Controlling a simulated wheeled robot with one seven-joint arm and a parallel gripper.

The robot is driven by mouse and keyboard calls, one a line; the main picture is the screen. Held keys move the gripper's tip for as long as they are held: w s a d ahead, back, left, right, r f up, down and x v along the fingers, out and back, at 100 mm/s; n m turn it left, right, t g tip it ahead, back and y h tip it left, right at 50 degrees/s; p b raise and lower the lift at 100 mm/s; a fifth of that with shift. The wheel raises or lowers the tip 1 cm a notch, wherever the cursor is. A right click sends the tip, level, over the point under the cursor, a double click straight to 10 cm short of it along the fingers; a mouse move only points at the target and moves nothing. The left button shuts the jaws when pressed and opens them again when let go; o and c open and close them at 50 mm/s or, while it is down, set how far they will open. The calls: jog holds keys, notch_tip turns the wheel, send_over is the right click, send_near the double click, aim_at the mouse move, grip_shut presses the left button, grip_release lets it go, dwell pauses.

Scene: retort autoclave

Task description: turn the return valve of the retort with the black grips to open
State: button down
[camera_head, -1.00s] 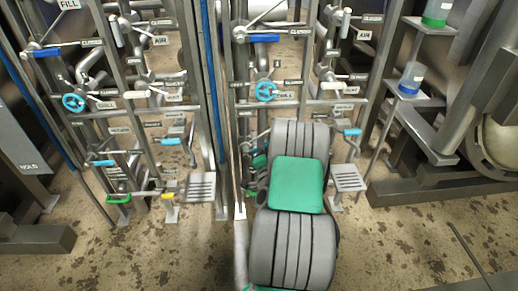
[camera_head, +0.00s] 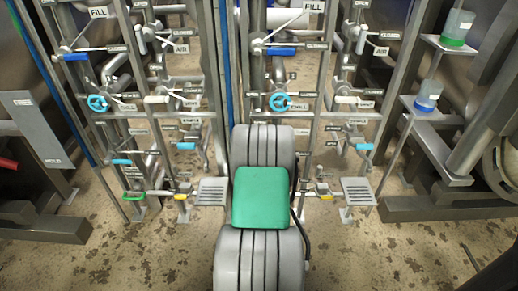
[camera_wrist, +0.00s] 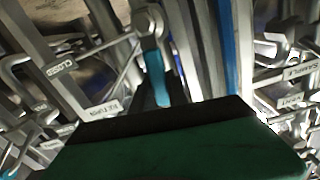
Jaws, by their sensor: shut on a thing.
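In the wrist view a teal valve handle (camera_wrist: 155,76) runs down from a metal valve stem into my gripper (camera_wrist: 157,100), which is shut on it. The green and black body of my gripper fills the bottom of that view and hides the handle's lower end. A RETURN label (camera_wrist: 97,112) is left of the handle, with a CLOSED label (camera_wrist: 62,68) above it. In the head view my grey and green arm reaches the lower left of the right-hand valve panel (camera_head: 316,110). It hides the gripper and the held handle. I cannot make out black grips.
The right panel also carries a blue handwheel (camera_head: 279,102), a blue FILL lever (camera_head: 283,52) and a teal lever (camera_head: 364,147). A similar valve panel (camera_head: 130,100) stands at left. A grated step (camera_head: 357,190) is right of my arm. Bottles stand on shelves (camera_head: 425,108) at right.

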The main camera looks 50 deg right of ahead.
jog(key=shift+w+a+n, duration=0.3)
jog(key=shift+w+n, duration=0.15)
jog(key=shift+n, duration=0.45)
jog(key=shift+r, duration=0.1)
jog(key=c, duration=1.3)
grip_release()
jog(key=shift+b+v, duration=0.35)
jog(key=shift+v, duration=3.55)
